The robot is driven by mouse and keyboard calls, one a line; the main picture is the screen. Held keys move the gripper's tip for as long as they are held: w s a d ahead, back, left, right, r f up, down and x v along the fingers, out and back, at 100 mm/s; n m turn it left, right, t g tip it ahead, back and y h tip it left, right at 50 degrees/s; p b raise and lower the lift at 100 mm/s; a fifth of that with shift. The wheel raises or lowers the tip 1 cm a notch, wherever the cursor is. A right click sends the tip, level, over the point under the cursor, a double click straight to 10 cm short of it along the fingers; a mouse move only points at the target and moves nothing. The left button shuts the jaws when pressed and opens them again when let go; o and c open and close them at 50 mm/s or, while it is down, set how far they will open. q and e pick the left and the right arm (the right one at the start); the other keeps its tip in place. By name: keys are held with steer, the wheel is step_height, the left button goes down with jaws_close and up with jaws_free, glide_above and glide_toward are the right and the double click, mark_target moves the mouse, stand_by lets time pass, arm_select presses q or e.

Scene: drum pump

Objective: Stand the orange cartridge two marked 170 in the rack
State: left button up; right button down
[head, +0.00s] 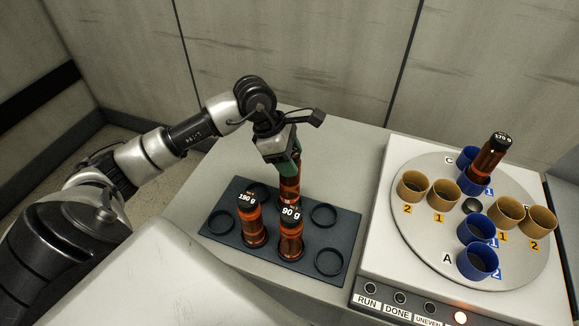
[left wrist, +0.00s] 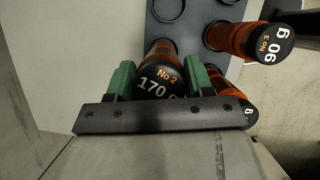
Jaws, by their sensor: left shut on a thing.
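My left gripper (head: 287,165) is shut on the orange cartridge two (head: 290,190). In the left wrist view, its black cap (left wrist: 160,85) reads No 2, 170 g, between the green fingers of the gripper (left wrist: 165,80). The cartridge is upright over the back middle of the dark rack (head: 225,222). Its foot is hidden behind the 90 g cartridge, so I cannot tell whether it is seated. My right gripper is not in view.
In the rack's front row stand a 190 g cartridge (head: 252,222) and a 90 g cartridge (head: 291,235). Empty rings (head: 329,262) show at the right. The round turntable (head: 420,240) on the right carries blue and tan cups and one more orange cartridge (head: 488,160).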

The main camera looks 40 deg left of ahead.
arm_select(q)
step_height(320, 180, down, 4)
steer(key=shift+f, duration=0.1)
steer(key=o, duration=1.4)
steer(key=shift+c, duration=0.2)
steer(key=shift+p, duration=0.35)
steer(key=b+v, duration=0.1)
steer(key=v, duration=1.1)
